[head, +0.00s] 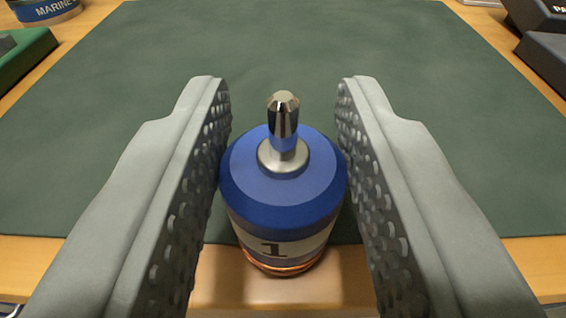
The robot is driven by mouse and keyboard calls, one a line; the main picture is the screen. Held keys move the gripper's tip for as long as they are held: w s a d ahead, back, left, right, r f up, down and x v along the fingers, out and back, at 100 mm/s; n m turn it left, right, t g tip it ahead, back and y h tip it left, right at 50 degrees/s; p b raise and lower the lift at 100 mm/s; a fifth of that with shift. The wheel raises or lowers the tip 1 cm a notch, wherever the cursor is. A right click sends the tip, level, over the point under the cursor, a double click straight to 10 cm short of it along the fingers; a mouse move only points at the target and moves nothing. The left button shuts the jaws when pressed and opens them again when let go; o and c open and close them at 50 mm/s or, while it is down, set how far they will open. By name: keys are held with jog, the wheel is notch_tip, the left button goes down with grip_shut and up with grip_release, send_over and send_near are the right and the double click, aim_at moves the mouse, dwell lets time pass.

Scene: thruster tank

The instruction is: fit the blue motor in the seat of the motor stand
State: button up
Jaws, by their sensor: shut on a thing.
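The blue motor (283,195) is in the middle of the head view. It has a shiny metal shaft pointing up, a white band with a black "1", and copper-coloured windings at its lower end. My gripper (282,84) is shut on it, with one grey dimpled finger against each side. The motor looks upright; its underside is hidden, and I cannot tell its height above the table. I cannot make out the motor stand or its seat in this view.
A dark green mat (283,40) covers most of the wooden table (535,262) and looks clear. A green block (28,55) and a labelled round container (45,10) are at the far left. Dark blocks (545,58) stand at the far right.

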jog(key=o, duration=1)
jog(key=shift+f, duration=0.1)
jog(key=shift+o, duration=0.2)
jog(key=shift+s, duration=0.15)
jog(key=s+r, duration=0.2)
jog(key=s, duration=0.9)
jog(key=shift+s, duration=0.35)
jog(key=shift+r, duration=0.1)
